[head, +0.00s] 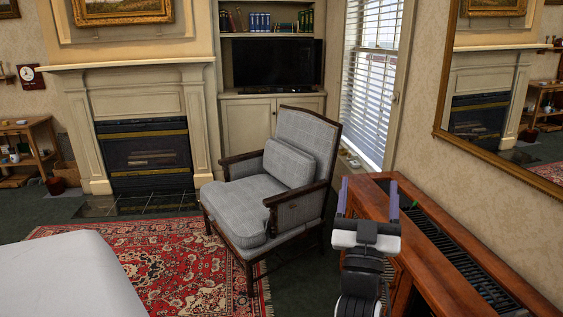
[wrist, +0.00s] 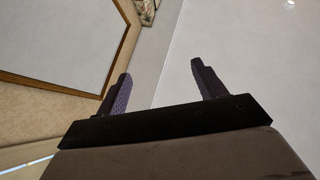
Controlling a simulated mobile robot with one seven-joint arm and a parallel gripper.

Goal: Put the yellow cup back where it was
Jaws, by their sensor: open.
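I see no yellow cup in either view. In the wrist view my gripper (wrist: 160,78) is also open and empty, and pale ceiling and wall show behind the fingers.
The wooden cabinet (head: 462,288) with a dark slatted top runs along the right wall under a mirror (head: 508,100). A grey armchair (head: 240,205) stands mid-room on a red rug (head: 185,265). A fireplace (head: 146,155) and a wooden side table (head: 40,140) lie beyond.

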